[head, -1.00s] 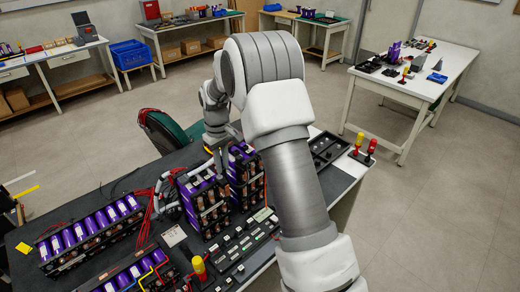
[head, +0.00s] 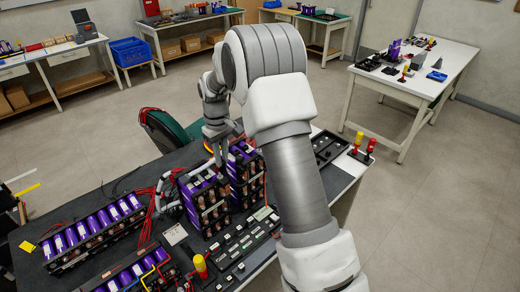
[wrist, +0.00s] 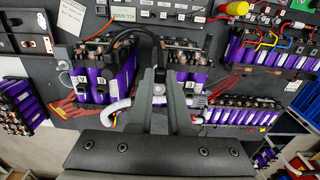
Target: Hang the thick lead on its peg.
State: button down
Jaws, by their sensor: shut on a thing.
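My gripper (wrist: 160,80) points down between two purple battery modules on the dark bench; it shows over them in the head view (head: 222,160). Its fingers are shut on a thick black lead (wrist: 128,32), which arcs up from the left module (wrist: 105,70) to the fingertips. The grip itself is partly hidden by the fingers. The right module (wrist: 187,75) stands close beside the fingers. A whitish thick cable (wrist: 116,108) passes behind the fingers, apart from the black lead as far as I can tell. I cannot make out the peg.
More purple cells (head: 95,230) lie in a row at the bench's left. Red wires (head: 150,205) are beside them. A strip of small dark parts (head: 245,240) runs along the front. Red and yellow upright handles (head: 365,145) stand at the right end.

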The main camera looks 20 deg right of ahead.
jog(key=w+d+p, duration=0.2)
jog(key=w+d, duration=0.1)
jog(key=d, duration=0.5)
jog(key=w+d+p, duration=0.2)
jog(key=w+d, duration=0.2)
jog(key=d, duration=0.5)
jog(key=shift+w, duration=0.2)
jog(key=shift+d+f, duration=0.1)
jog(key=shift+f+b, duration=0.4)
jog(key=shift+b, duration=0.6)
jog(key=shift+f+b, duration=0.9)
jog(key=shift+f, duration=0.8)
jog(key=shift+f, duration=0.1)
jog(key=shift+f+b, duration=0.6)
jog(key=shift+f, duration=0.3)
jog(key=shift+f, duration=0.3)
